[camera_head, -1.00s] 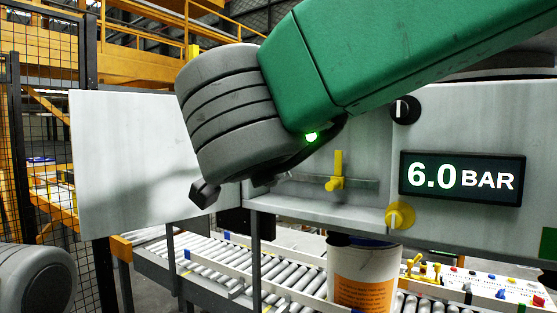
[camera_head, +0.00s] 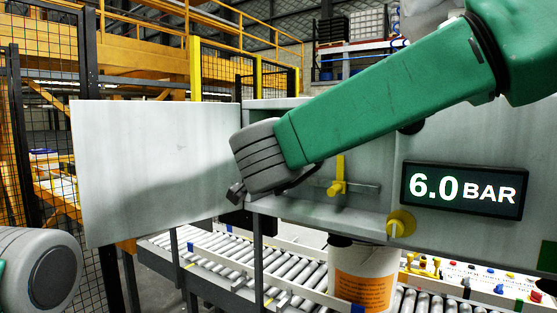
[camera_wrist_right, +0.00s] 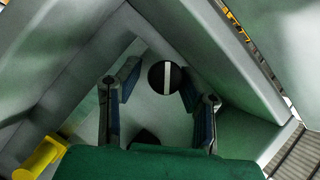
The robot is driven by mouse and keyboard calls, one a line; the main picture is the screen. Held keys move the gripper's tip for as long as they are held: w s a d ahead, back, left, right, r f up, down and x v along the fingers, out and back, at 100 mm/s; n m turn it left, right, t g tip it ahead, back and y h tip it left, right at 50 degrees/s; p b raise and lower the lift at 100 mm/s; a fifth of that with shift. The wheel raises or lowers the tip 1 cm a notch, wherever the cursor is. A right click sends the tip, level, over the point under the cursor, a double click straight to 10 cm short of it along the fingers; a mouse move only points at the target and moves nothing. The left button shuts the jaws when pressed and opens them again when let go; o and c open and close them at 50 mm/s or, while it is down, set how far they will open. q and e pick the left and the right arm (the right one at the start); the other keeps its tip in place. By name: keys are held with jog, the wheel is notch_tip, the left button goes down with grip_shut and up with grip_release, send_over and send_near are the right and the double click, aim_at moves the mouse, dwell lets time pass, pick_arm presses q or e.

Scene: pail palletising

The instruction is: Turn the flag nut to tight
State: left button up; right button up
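A yellow flag-shaped part (camera_head: 339,180), which looks like the flag nut, stands upright on a slotted bar on the grey machine in the head view. My right arm crosses in front of the machine, its wrist just left of this part; its fingers are mostly hidden there. In the right wrist view my right gripper (camera_wrist_right: 160,84) has its fingers apart. A round black dial (camera_wrist_right: 166,77) with a white bar shows in the gap between them, apparently beyond the tips. A yellow part (camera_wrist_right: 40,155) is at the lower left; I cannot tell which. My left gripper is out of view.
A yellow knob (camera_head: 400,223) sits below a display (camera_head: 464,190) reading 6.0 BAR. A pale panel (camera_head: 150,170) stands to the left. A white pail (camera_head: 362,270) with an orange label stands on the roller conveyor (camera_head: 225,248). Slanted grey walls surround the gripper.

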jog(key=shift+w+a+f, duration=0.1)
jog(key=shift+w+a, duration=0.15)
jog(key=shift+a, duration=0.15)
jog(key=shift+c, duration=0.8)
jog(key=shift+a, duration=0.15)
grip_shut()
